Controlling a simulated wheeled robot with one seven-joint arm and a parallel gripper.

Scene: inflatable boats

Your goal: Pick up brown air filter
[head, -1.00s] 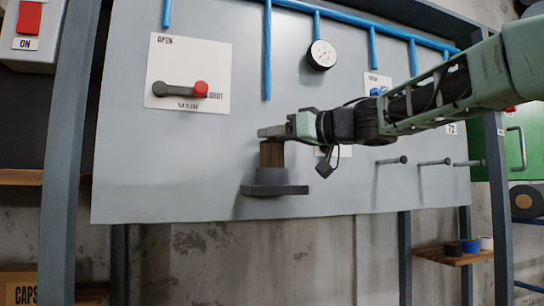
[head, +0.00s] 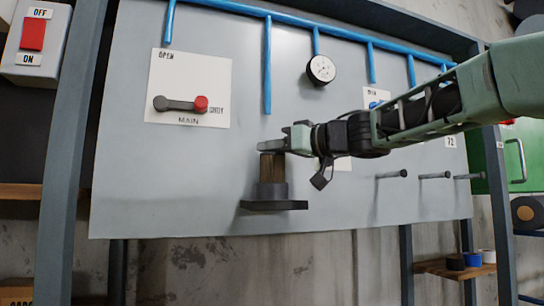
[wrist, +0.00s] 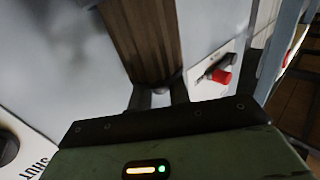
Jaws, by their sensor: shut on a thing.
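The brown air filter (head: 271,167) stands upright in a dark round holder (head: 272,190) on the grey panel. Its lower end is hidden inside the holder. My gripper (head: 270,146) reaches in from the right and is shut on the filter's top end. In the wrist view the ribbed brown filter (wrist: 145,40) runs away from my gripper (wrist: 158,97), with its near end between the two dark fingers.
A dark flat ledge (head: 273,205) sits under the holder. A blue pipe (head: 267,65) hangs above the filter. The MAIN lever (head: 181,104) is up and left. Several pegs (head: 391,174) stick out on the right. The panel left of the holder is bare.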

